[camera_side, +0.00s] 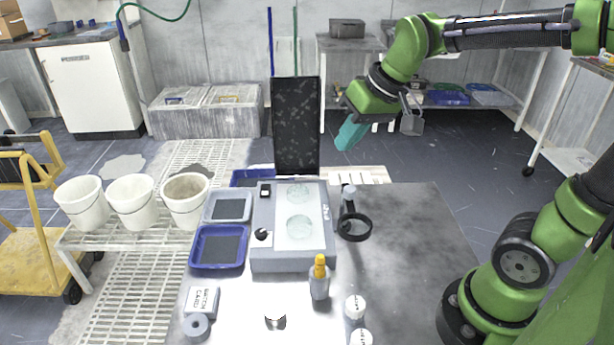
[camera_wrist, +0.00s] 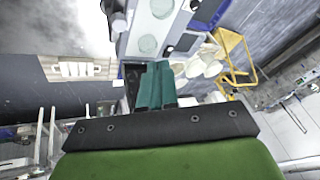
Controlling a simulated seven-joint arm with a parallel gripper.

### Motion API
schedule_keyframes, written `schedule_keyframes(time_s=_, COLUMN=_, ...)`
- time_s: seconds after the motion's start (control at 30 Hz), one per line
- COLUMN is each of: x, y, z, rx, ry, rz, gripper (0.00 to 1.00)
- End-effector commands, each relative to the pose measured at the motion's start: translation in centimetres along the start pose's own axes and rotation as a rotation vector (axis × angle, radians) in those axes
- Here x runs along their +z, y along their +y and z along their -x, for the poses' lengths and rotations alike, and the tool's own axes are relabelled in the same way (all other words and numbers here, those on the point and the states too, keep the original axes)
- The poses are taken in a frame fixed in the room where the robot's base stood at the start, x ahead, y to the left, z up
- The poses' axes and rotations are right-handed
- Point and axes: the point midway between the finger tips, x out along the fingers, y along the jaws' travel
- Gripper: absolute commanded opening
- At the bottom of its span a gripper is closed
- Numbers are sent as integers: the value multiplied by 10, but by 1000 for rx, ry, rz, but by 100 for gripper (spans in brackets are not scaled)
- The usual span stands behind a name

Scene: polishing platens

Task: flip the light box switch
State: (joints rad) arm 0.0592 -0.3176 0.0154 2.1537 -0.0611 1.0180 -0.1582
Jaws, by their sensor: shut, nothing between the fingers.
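The light box (camera_side: 290,258) is a grey box on the table with a pale panel bearing two round greenish discs. A small black switch (camera_side: 265,190) sits at its far left corner, and a round black knob (camera_side: 262,234) sits nearer the front on the same side. I cannot tell the switch's position. My gripper (camera_side: 345,143), with teal fingers, is in the air beyond the box's far right end, apart from it. The fingers are together and empty. In the wrist view the fingers (camera_wrist: 156,84) point toward the light box (camera_wrist: 150,22), whose near end they partly hide.
A tall dark panel (camera_side: 297,125) stands behind the box. A magnifier (camera_side: 354,227) stands close on its right. A grey tray (camera_side: 247,207) and a blue tray (camera_side: 194,261) lie left. A yellow-capped bottle (camera_side: 319,280) stands in front. The table's right side is clear.

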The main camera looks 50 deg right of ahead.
Motion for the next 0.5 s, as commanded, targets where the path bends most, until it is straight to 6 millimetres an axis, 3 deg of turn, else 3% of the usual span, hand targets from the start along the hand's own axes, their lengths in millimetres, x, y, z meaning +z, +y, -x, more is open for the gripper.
schedule_keyframes(time_s=0.1, x=44, y=6, z=8, rx=-28, ry=63, rz=-92, gripper=0)
schedule_keyframes(time_s=0.23, x=75, y=9, z=12, rx=-57, ry=109, rz=-115, gripper=0)
schedule_keyframes(time_s=0.37, x=86, y=9, z=19, rx=-77, ry=140, rz=-103, gripper=3)
schedule_keyframes(time_s=0.5, x=76, y=4, z=28, rx=-91, ry=145, rz=-106, gripper=24)
